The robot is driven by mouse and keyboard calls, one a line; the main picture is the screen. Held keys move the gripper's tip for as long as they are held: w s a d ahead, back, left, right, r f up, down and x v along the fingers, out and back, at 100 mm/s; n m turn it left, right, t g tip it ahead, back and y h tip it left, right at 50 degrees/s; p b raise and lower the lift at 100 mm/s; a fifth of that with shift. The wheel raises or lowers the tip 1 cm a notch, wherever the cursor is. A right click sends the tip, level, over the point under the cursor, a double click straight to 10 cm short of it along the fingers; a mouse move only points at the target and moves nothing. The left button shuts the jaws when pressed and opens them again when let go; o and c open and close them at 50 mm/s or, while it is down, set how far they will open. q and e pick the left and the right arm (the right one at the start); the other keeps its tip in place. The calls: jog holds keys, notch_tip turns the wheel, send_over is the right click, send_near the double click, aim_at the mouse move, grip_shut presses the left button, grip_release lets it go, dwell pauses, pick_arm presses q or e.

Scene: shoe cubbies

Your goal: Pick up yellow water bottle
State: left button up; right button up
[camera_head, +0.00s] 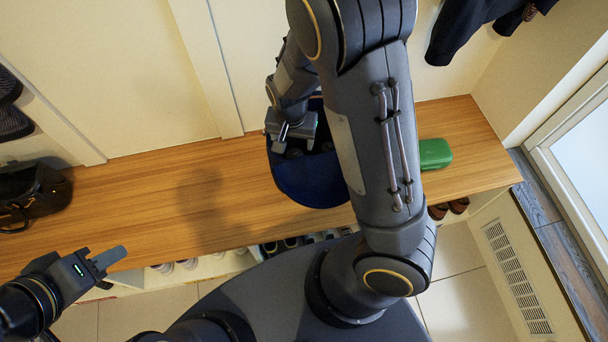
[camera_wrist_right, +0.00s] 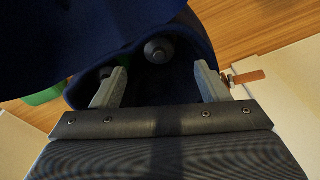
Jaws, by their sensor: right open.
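No yellow bottle can be made out in either view. A dark blue open bag (camera_head: 305,185) stands on the wooden bench, partly hidden behind my right arm. My right gripper (camera_head: 294,143) is at the bag's opening. In the right wrist view my right gripper (camera_wrist_right: 160,76) is open and points into the blue bag (camera_wrist_right: 85,40). A grey rounded object (camera_wrist_right: 158,50), perhaps a cap, shows inside the bag, beyond and between the fingers; its body is hidden in shadow. My left gripper (camera_head: 108,258) is empty near the bench's front edge; its finger gap is unclear.
The wooden bench (camera_head: 140,205) has free room left of the bag. A green case (camera_head: 435,153) lies to the right, and a black handbag (camera_head: 35,193) at the far left. Shoes (camera_head: 290,243) sit in cubbies below. Dark clothes (camera_head: 470,28) hang above.

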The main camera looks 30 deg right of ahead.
aim_at(294, 151)
jog(key=shift+w+d+f, duration=0.15)
jog(key=shift+d+f, duration=0.05)
jog(key=shift+f, duration=0.65)
jog(key=f, duration=0.2)
jog(key=f+b, duration=0.1)
jog(key=f, duration=0.1)
jog(key=f+b, duration=0.1)
jog(key=f, duration=0.1)
jog(key=shift+w+d+f, duration=0.2)
jog(key=shift+w+f, duration=0.1)
jog(key=shift+w, duration=0.05)
grip_shut()
